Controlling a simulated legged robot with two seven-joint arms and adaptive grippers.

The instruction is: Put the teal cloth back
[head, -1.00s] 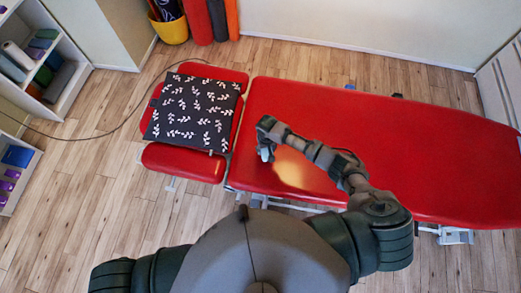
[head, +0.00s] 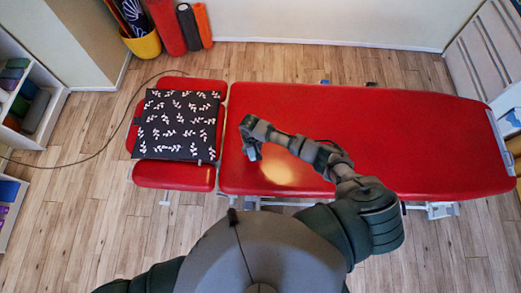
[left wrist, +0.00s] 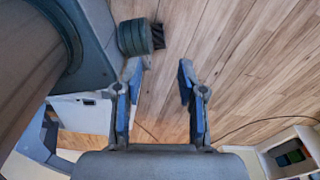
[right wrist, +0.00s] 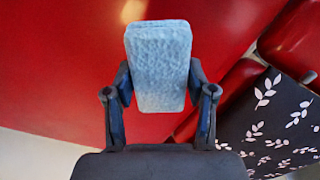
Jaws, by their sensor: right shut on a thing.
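The cloth (right wrist: 158,62) is a folded, textured, pale blue-teal pad in the right wrist view. My right gripper (right wrist: 160,95) is shut on it, with one finger at each side of its lower part. In the head view my right gripper (head: 252,150) is over the left part of the red treatment table (head: 380,140); the cloth is hardly visible there. Whether the cloth touches the table I cannot tell. My left gripper (left wrist: 158,80) is open and empty in the left wrist view, above the wooden floor.
A black cushion with white leaves (head: 178,125) lies on the table's red head section (head: 175,176). A white shelf (head: 45,110) with rolled items stands at the left. A yellow bucket (head: 144,45) and upright rolls (head: 166,25) are at the back wall. Most of the table is bare.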

